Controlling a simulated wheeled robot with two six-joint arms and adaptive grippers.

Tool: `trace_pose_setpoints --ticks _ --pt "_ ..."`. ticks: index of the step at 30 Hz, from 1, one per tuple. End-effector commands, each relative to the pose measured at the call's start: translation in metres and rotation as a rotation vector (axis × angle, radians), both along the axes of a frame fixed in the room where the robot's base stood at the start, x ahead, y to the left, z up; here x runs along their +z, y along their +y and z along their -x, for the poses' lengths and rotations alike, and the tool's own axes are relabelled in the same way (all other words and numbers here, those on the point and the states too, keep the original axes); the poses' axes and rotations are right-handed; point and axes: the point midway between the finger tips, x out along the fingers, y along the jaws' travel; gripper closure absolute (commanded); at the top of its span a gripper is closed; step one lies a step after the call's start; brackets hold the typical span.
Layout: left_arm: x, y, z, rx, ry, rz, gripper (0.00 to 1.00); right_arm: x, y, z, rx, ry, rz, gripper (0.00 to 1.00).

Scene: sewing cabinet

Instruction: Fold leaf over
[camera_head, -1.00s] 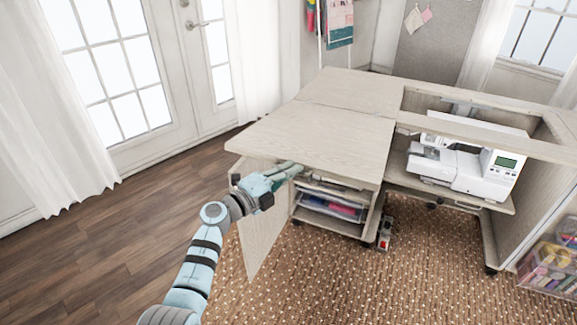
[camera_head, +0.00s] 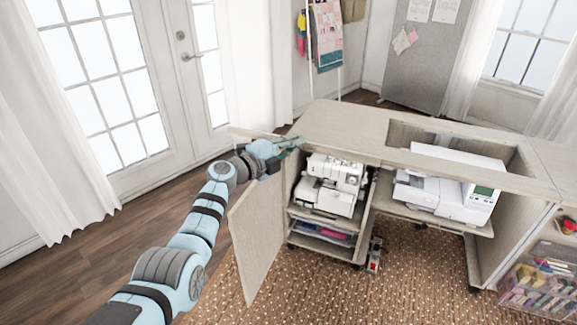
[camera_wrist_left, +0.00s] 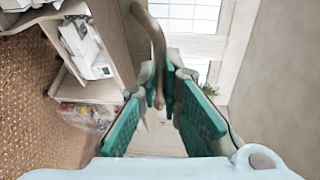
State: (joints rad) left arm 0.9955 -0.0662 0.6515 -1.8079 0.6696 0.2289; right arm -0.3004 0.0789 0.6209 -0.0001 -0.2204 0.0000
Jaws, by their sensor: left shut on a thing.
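My left gripper (camera_head: 290,146) is at the upper left of this bay, beside the top. My right gripper is out of view.
A white overlocker (camera_head: 335,185) stands in the open bay above a shelf with trays. A cabinet door (camera_head: 257,232) hangs open below my arm. A sewing machine (camera_head: 450,190) sits to the right. Wood floor (camera_head: 60,270) is clear at left.

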Motion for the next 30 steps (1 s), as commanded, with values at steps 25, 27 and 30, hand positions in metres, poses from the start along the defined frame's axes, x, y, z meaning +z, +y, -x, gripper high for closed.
trace_pose_setpoints --ticks 25,27,30 --pt "0.026 -0.005 -0.016 0.001 -0.002 0.000 0.73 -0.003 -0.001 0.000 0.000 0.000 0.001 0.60" --pt "0.025 -0.005 -0.016 0.001 -0.002 0.000 0.73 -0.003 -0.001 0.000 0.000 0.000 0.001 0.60" --pt "0.025 -0.005 -0.016 0.000 -0.002 0.001 0.73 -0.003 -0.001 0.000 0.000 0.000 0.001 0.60"
